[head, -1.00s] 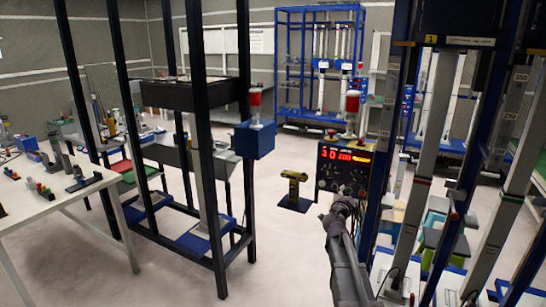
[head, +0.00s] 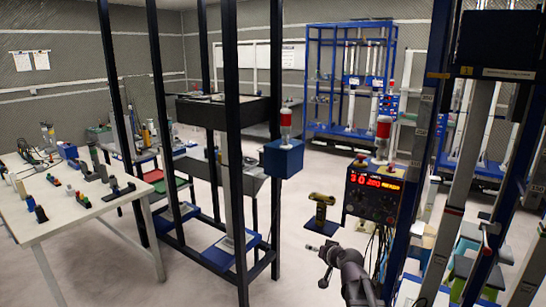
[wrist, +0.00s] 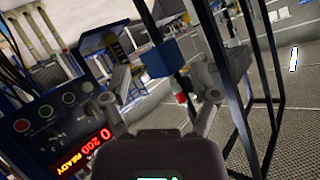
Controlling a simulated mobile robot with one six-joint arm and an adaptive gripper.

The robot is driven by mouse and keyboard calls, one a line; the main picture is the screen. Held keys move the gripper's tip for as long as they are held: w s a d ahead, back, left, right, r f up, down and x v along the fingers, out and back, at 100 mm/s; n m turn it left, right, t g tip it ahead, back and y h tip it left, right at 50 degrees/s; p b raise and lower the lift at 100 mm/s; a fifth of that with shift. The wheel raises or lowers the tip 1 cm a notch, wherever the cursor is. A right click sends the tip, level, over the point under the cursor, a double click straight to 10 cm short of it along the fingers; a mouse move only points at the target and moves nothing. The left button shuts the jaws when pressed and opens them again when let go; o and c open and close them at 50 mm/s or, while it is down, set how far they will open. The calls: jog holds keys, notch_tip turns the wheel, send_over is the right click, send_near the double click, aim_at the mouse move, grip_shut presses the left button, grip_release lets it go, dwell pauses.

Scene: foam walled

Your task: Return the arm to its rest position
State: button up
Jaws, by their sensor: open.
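My gripper (head: 325,262) is at the lower middle of the head view, at the end of my dark arm. Its jaws are apart with nothing between them. In the wrist view my gripper (wrist: 165,100) shows two spread grey fingers, and the picture is tilted. The gripper is in the air, below and left of a black control box (head: 373,192) with a red lit display in the head view. The same control box (wrist: 65,140) fills the lower left of the wrist view.
A black-post frame (head: 235,140) with a blue box (head: 284,158) stands left of my gripper. A yellow-brown fixture (head: 321,210) stands just beyond it. Blue posts (head: 415,170) rise close on the right. A white table (head: 85,215) with small parts is at left. Grey floor lies between.

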jog(key=s+d+f+g+h+p, duration=0.1)
jog(key=s+f+g+h, duration=0.1)
jog(key=s+g, duration=0.4)
jog(key=s+d+f+g+h+p, duration=0.1)
jog(key=s+f+g, duration=0.3)
jog(key=s, duration=1.3)
jog(key=shift+f+n+g+h+p, duration=0.35)
jog(key=shift+g+h+p, duration=0.3)
jog(key=shift+g+h, duration=0.25)
jog(key=shift+d, duration=0.1)
jog(key=shift+c, duration=1.4)
